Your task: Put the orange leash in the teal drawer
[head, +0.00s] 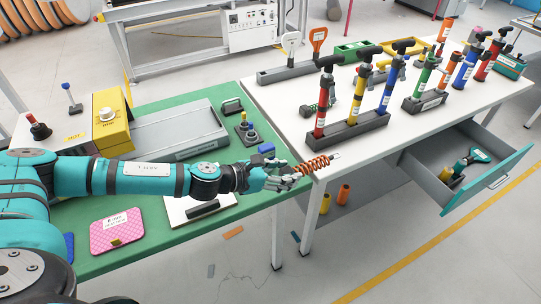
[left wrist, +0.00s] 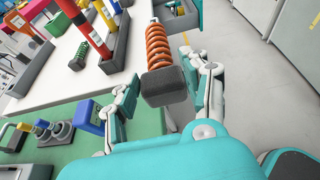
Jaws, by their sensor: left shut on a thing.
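The orange leash (head: 314,165) is a coiled orange cord with a dark grey block at its near end. My left gripper (head: 284,176) holds it by that block, above the gap between the green table and the white table. In the left wrist view the coil (left wrist: 159,48) points away from my left gripper (left wrist: 168,92), whose fingers stand on both sides of the block. The teal drawer (head: 481,183) is pulled open under the white table at the right, with a teal-handled tool and a yellow item inside. My right gripper is not in view.
The white table (head: 290,97) carries a rack of red, yellow and blue pumps (head: 346,131) near the leash. A green coil (left wrist: 78,56) lies there too. The green table (head: 140,215) holds a grey tray (head: 170,133).

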